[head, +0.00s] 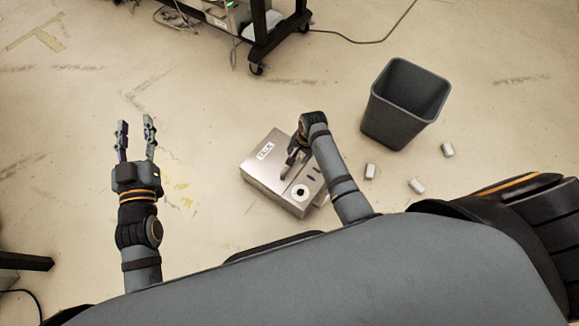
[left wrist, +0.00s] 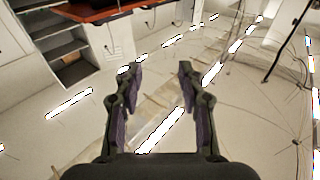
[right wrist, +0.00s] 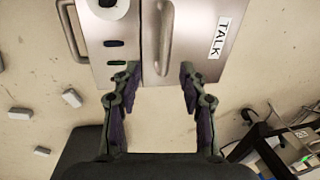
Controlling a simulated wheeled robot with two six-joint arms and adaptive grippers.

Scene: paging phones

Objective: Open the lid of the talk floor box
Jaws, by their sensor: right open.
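The silver talk floor box (head: 262,172) sits on the floor in the middle of the head view, closed and marked TALK. In the right wrist view, the box's lid (right wrist: 195,62) has a TALK label (right wrist: 219,37) and a bar handle (right wrist: 164,35), beside a seam. My left gripper (head: 136,121) is open and empty, left of the box.
A dark waste bin (head: 390,125) stands right of the box. Several small whitish blocks (head: 417,186) lie on the floor near it. A black wheeled cart (head: 262,40) stands at the back. The floor between my left gripper and the box is clear.

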